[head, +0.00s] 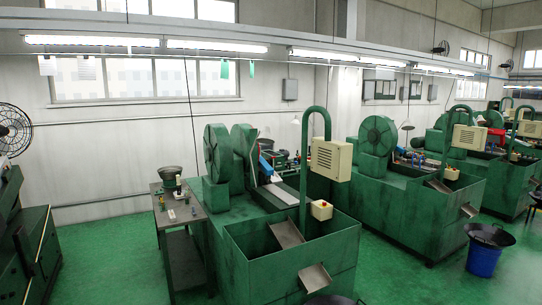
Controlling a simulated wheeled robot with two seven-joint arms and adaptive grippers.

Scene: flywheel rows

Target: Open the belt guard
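The nearest green machine (215,210) stands in the middle of the head view. A large round green flywheel or cover (216,153) stands upright on its left side. A second rounded green housing (242,150) stands right behind it to the right. One of these may be the belt guard, but I cannot tell which, nor whether it is open or shut. Another machine at the right carries a similar round green part (377,136). Neither of my grippers is in view.
A small workbench (186,219) with a dark bowl stands left of the machine. A green tank (300,245) with metal chutes is in front. A beige control box (331,161) hangs from a curved post. A blue bucket (483,259) stands at right. Green floor (112,250) is clear at left.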

